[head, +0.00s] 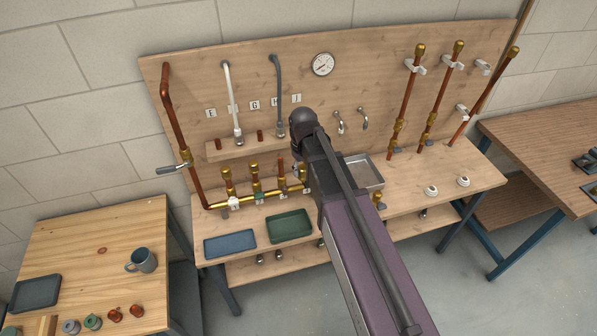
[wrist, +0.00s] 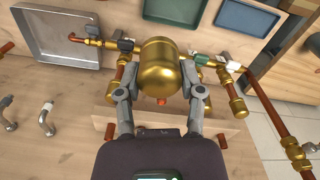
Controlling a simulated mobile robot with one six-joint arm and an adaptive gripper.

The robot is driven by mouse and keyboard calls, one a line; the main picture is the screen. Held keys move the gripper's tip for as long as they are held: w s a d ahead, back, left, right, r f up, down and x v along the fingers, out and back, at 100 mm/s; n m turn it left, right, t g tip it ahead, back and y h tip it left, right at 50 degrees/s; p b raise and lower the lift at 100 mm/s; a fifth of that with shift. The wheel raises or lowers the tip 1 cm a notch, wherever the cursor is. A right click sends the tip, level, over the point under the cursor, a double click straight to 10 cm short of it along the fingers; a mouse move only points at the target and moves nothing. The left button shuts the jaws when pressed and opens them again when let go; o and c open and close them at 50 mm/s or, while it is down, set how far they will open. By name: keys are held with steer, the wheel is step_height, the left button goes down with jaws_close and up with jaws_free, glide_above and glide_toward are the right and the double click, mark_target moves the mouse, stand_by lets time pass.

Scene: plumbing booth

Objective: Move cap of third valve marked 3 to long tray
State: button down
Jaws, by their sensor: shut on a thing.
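A large rounded brass cap (wrist: 160,68) sits between the two fingers of my gripper (wrist: 159,92) in the wrist view. The fingers are closed on its sides. A small copper end (wrist: 163,101) shows just under it; I cannot tell whether the two touch. In the head view my arm hides my gripper and the cap. The brass valve row (head: 262,198) runs along the bench, with white number tags too small to read. One upright there ends in bare copper (head: 281,162), while its neighbours carry brass tops. A blue tray (head: 230,244) and a green tray (head: 289,226) lie in front.
A square metal tray (head: 363,172) lies on the bench right of the valves; it also shows in the wrist view (wrist: 60,62). Tall copper pipes (head: 407,100) stand against the back board. A left table holds a mug (head: 142,260). Free bench lies at the right.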

steer(key=s+a+f+n+b, duration=0.1)
steer(key=s+a+f+b, duration=0.8)
steer(key=f+b, duration=0.4)
steer(key=s+a+f+b, duration=0.9)
steer(key=s+f+b, duration=0.1)
steer(key=f+b, duration=0.4)
steer(key=shift+a+f+n, duration=0.2)
steer(key=shift+a+n, duration=0.2)
steer(key=shift+w+a, duration=0.1)
steer(key=b, duration=0.2)
glide_above(231, 246)
steer(key=shift+f, duration=0.7)
